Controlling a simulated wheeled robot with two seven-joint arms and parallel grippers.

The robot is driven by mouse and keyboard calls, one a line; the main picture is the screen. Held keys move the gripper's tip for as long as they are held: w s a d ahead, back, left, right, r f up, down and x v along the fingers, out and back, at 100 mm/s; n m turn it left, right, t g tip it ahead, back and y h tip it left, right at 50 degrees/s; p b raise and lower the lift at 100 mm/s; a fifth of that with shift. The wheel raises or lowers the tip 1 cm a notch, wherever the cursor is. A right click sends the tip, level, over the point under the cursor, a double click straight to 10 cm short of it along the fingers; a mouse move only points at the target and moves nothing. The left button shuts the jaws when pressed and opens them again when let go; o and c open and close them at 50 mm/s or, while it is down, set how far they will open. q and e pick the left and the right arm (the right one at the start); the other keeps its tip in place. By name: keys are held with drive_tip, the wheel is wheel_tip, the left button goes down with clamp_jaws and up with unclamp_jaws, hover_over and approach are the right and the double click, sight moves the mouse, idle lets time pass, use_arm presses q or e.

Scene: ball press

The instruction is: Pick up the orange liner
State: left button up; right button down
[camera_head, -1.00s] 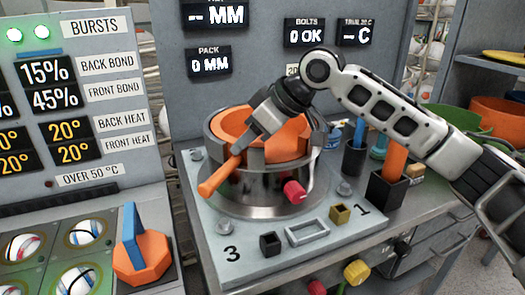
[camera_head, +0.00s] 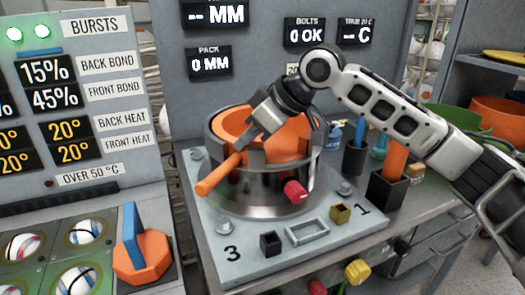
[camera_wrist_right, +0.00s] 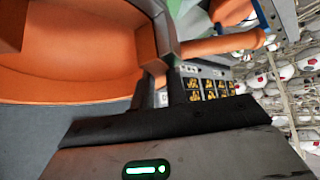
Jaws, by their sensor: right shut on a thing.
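The orange liner (camera_head: 233,122) is a curved orange shell sitting inside the round metal press pot (camera_head: 262,193). An orange handle (camera_head: 216,178) sticks out over the pot's front left rim. My right gripper (camera_head: 243,146) reaches down from the upper right and is shut at the inner end of this handle, where it meets the liner. The right wrist view shows the liner's broad orange wall (camera_wrist_right: 75,80) and the handle (camera_wrist_right: 220,44) close beside the fingers. The fingertips are partly hidden there. My left gripper is not in view.
The pot stands on a grey plate (camera_head: 215,258) with a red knob (camera_head: 295,191) and small blocks. Dark holders (camera_head: 386,192) stand to the right. At the left are ball trays and an orange octagonal piece with a blue handle (camera_head: 131,238). A display wall rises behind.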

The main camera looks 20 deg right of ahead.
drive_tip(key=shift+d, duration=0.1)
idle(0.5)
drive_tip(key=shift+r, duration=0.1)
drive_tip(key=shift+w+r, duration=0.1)
drive_tip(key=shift+r, duration=0.4)
wheel_tip(320, 180, up, 17)
drive_tip(key=p, duration=0.1)
idle(0.4)
idle(0.4)
